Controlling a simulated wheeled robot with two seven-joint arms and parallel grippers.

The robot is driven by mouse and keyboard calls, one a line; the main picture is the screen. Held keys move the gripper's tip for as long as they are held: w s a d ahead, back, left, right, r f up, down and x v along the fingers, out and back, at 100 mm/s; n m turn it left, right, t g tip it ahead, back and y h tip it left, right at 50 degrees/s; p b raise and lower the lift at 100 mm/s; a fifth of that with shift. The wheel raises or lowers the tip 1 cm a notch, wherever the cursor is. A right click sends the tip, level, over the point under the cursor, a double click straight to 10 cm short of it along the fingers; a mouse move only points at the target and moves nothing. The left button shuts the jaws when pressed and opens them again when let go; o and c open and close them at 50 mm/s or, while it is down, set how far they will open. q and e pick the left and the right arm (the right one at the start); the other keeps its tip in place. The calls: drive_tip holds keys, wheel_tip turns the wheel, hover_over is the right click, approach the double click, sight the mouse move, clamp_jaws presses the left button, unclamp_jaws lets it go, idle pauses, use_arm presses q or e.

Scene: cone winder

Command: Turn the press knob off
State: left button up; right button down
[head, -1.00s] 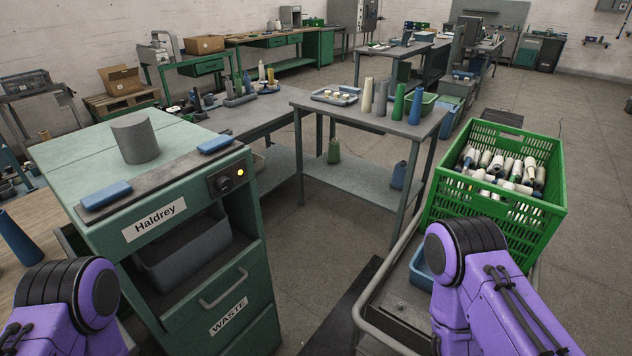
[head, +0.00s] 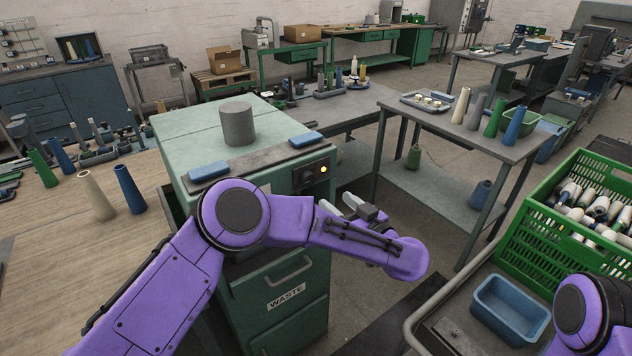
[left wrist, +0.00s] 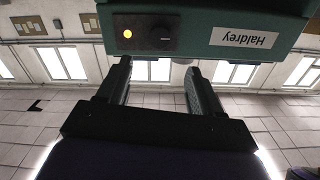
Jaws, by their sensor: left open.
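The press knob (head: 307,177) is a dark round knob on a black plate on the green Haldrey cabinet (head: 292,239). A lit amber lamp (head: 324,169) sits beside it. In the left wrist view the scene is upside down, with the knob (left wrist: 163,37) and glowing lamp (left wrist: 127,33) at the top. My left gripper (head: 337,205) is in front of the cabinet, near the knob plate. In the left wrist view its open, empty jaws (left wrist: 158,66) point toward the knob, which appears between and beyond the fingertips. My right gripper is out of view.
A grey cylinder (head: 238,124) and blue blocks (head: 209,171) are on top of the cabinet. A grey table (head: 455,125) with cones stands behind. A green crate (head: 560,235) and a blue bin (head: 510,309) are at the right. Open floor lies between cabinet and table.

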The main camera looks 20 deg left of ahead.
sight(310, 180)
use_arm(q)
drive_tip(key=p+x, duration=0.2)
drive_tip(key=x, duration=0.7)
drive_tip(key=shift+w+a+f+p, duration=0.1)
drive_tip(key=shift+w+a+p, duration=0.1)
drive_tip(key=shift+a+p, duration=0.15)
drive_tip(key=shift+w+a, duration=0.1)
drive_tip(key=shift+w, duration=0.1)
drive_tip(key=shift+c, duration=0.4)
drive_tip(key=c, duration=1)
